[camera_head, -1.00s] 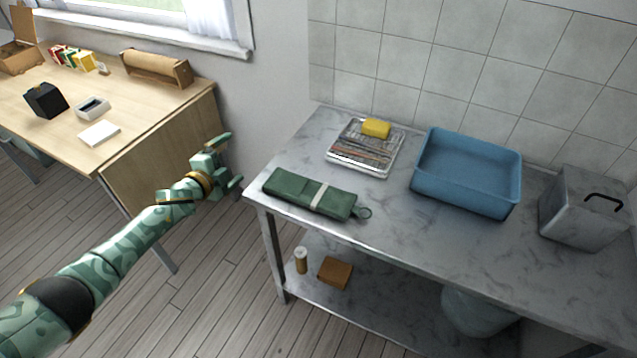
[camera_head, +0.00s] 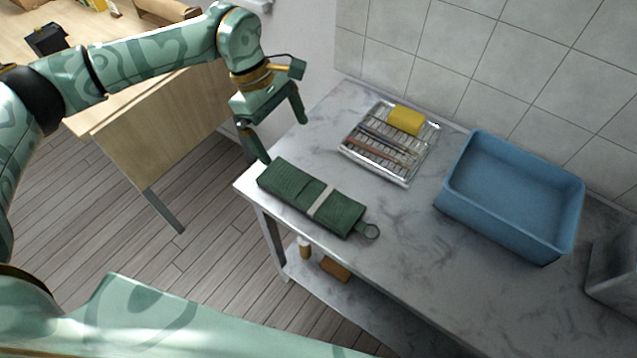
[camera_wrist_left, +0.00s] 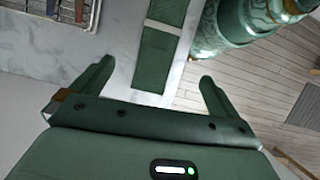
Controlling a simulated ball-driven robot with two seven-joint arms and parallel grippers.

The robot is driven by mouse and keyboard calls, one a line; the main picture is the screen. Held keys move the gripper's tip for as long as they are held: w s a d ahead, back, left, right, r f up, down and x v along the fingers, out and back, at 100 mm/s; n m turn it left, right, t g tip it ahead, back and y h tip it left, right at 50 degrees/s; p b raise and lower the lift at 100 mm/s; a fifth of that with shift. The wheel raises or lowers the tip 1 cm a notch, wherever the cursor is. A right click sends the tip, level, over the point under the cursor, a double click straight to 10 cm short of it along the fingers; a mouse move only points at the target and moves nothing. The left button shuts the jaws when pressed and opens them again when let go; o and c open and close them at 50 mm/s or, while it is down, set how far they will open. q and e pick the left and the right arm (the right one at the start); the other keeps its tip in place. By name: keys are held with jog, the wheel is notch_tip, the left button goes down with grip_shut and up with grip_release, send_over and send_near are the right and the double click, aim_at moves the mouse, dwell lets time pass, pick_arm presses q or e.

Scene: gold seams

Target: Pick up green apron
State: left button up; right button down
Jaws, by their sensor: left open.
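The green apron (camera_head: 292,188) lies folded into a long flat bundle near the front left edge of the marble-topped table (camera_head: 396,258). A pale band (camera_head: 321,201) wraps its middle and a ring loop sits at its right end. My left gripper (camera_head: 286,140) is above the table's left corner, at the apron's far left end, pointing down with its jaws open and empty. In the left wrist view the apron (camera_wrist_left: 156,58) runs up from between the open fingers (camera_wrist_left: 155,80). My right gripper does not show.
A wire rack on a tray (camera_head: 377,165) holds a yellow sponge-like block (camera_head: 406,120) and several thin sticks. A blue tub (camera_head: 510,200) stands to the right, with a grey metal box (camera_head: 612,265) beyond it. A wooden desk (camera_head: 165,125) stands at the left.

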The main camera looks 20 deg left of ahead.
pick_arm(q)
jog(key=s+f, duration=0.1)
jog(key=b, duration=0.1)
send_over(309, 192)
jog(key=a, duration=0.2)
jog(key=shift+m, duration=0.3)
notch_tip(309, 192, down, 9)
jog(key=shift+d, duration=0.1)
jog(key=x, duration=0.1)
jog(key=b+x, duration=0.1)
jog(key=x, duration=0.3)
jog(key=shift+w+f, duration=0.35)
jog(key=shift+f, duration=0.05)
jog(key=shift+r, duration=0.1)
jog(key=c, duration=1.1)
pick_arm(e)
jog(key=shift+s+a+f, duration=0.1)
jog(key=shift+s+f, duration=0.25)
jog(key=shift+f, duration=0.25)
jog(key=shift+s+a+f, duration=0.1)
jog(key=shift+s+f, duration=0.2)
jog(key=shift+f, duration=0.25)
